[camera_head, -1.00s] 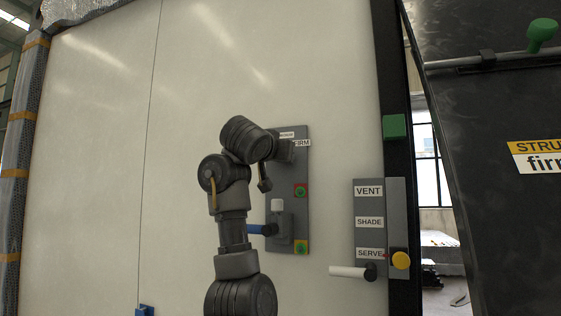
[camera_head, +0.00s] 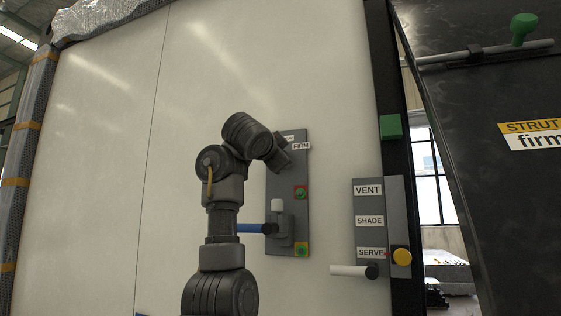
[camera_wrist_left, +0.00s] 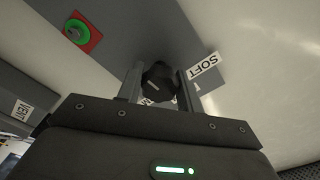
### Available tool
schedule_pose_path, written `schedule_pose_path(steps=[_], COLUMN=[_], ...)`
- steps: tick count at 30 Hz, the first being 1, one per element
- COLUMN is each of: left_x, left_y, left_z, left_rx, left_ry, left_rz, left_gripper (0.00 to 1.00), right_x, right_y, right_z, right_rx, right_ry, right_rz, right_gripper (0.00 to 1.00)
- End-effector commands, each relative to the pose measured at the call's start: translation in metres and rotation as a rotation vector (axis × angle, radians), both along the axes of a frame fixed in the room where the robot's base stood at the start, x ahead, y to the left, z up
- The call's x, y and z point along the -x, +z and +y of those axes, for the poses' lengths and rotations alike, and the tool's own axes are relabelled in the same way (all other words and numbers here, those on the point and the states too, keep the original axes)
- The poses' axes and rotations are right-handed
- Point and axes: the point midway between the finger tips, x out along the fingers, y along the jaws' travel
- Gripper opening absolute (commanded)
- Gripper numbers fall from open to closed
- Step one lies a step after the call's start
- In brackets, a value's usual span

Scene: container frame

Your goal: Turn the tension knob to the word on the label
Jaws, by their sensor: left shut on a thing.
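My left gripper (camera_wrist_left: 160,82) has its two fingers on either side of a dark round knob (camera_wrist_left: 158,88) and is shut on it. A pale mark shows on the knob's face. A white label SOFT (camera_wrist_left: 203,68) is beside the knob in the wrist view. In the head view my wrist hides the knob at the top of the grey panel (camera_head: 298,168), where a FIRM label (camera_head: 301,146) shows. A yellow and white label (camera_head: 535,135) on the dark panel at the right reads STRUT, firm. My right gripper is not in view.
To the right is a VENT, SHADE, SERVE panel (camera_head: 369,205) with a white handle (camera_head: 348,270). The pale wall left is clear.

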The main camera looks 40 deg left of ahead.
Motion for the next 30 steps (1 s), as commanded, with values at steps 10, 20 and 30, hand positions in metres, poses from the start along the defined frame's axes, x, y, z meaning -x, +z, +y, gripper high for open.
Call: schedule_pose_path(steps=[10,20,30], left_x=[0.0002,0.0003,0.0000], left_y=[0.0008,0.0011,0.0005], left_z=[-0.0001,-0.0002,-0.0002], left_rx=[-0.059,-0.060,-0.059], left_ry=[0.000,-0.001,-0.001], left_rz=[0.019,0.019,0.020], left_gripper=[0.14,0.14,0.58], right_x=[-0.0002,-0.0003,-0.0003], right_y=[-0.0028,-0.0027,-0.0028], right_z=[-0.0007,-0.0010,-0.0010], right_rx=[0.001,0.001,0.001], right_ry=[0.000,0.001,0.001], right_rz=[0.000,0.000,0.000], right_gripper=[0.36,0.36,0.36])
